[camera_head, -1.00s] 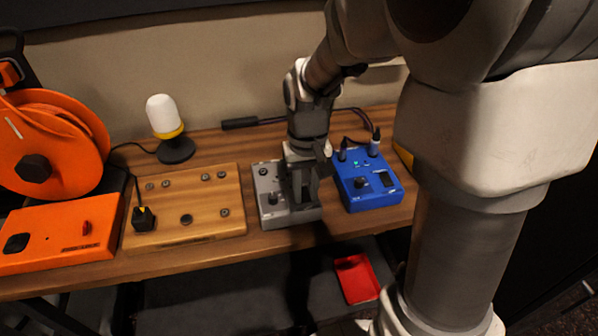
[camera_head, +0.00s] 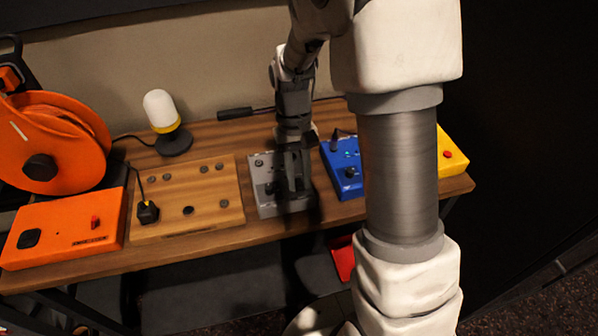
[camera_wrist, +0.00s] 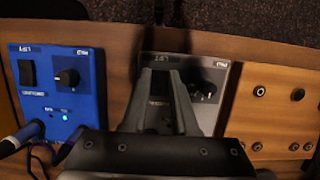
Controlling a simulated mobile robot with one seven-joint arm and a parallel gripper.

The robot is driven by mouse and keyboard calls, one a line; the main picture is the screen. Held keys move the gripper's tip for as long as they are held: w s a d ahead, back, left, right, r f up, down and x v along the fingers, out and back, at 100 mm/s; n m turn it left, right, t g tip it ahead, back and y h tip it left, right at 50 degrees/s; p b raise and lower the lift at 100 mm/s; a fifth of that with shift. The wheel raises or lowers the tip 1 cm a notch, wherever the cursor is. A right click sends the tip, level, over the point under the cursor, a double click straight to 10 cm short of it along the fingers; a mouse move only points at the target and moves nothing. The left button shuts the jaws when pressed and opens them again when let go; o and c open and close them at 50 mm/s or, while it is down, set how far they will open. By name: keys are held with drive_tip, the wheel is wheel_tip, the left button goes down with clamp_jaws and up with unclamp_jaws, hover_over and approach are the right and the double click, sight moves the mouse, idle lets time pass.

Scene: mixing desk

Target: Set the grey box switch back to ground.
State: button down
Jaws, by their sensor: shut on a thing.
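The grey box (camera_head: 264,207) sits on the wooden desk between the wooden panel and the blue box. It also shows in the wrist view (camera_wrist: 212,116), with a black knob (camera_wrist: 203,90) on its face. My gripper (camera_head: 297,192) points down over the right half of the box. In the wrist view, my fingers (camera_wrist: 162,100) reach onto the box face beside the knob and are closed on the switch. The fingers hide the switch, so its position cannot be read.
The blue box (camera_head: 345,180) stands close to the right, partly behind my arm. A yellow box (camera_head: 451,160) with a red button is farther right. The wooden panel (camera_head: 205,215) lies to the left, with a lamp (camera_head: 162,110) behind it.

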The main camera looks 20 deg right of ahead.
drive_tip(key=c, duration=0.7)
unclamp_jaws()
drive_tip(key=shift+r, duration=0.1)
drive_tip(key=p+v, duration=0.2)
drive_tip(key=v, duration=1.5)
drive_tip(key=shift+r, duration=0.15)
